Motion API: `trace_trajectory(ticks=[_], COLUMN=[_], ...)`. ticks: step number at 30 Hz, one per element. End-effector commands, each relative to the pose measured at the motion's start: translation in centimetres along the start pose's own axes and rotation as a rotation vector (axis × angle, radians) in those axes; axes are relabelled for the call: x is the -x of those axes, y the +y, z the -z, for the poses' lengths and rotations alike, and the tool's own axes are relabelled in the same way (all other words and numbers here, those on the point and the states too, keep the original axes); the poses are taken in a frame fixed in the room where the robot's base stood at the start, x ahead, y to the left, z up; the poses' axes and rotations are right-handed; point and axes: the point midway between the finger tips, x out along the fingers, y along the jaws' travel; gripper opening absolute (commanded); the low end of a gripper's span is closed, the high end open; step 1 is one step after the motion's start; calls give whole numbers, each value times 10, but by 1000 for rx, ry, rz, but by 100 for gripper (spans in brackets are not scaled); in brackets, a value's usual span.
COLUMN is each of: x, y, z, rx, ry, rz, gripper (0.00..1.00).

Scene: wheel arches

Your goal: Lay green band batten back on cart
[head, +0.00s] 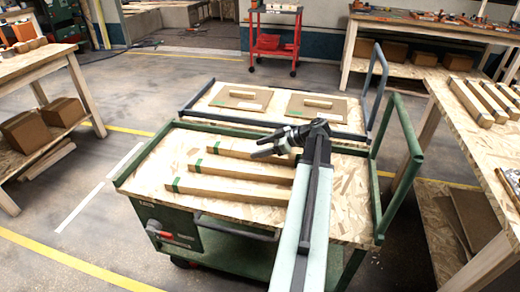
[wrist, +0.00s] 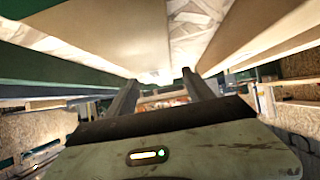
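Three pale wood battens with green bands lie side by side on the chipboard deck of the green cart (head: 152,175): a front batten (head: 225,190), a middle batten (head: 240,171) and a back batten (head: 232,151). My gripper (head: 256,148) is over the right part of the back batten, its fingers pointing left, and hides part of that batten. Whether it touches the batten I cannot tell. In the wrist view, the two dark fingers (wrist: 158,88) stand apart with nothing visible between them. Long wooden surfaces run close across the top of that view.
A blue-framed trolley (head: 200,103) behind the cart carries two brown boards with short wood pieces. A bench (head: 450,95) with several battens stands at right, close to the cart's handle (head: 400,185). Another bench stands at left. The floor left of the cart is clear.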

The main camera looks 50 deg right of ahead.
Motion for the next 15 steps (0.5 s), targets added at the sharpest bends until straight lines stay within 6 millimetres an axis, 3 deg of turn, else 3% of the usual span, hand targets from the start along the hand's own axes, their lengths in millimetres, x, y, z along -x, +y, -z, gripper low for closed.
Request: trace_trajectory(ticks=[5,15], x=[9,72], y=[0,0], z=[2,2], rx=[-1,-1], ry=[-1,0], rz=[-2,-2], gripper=[61,61])
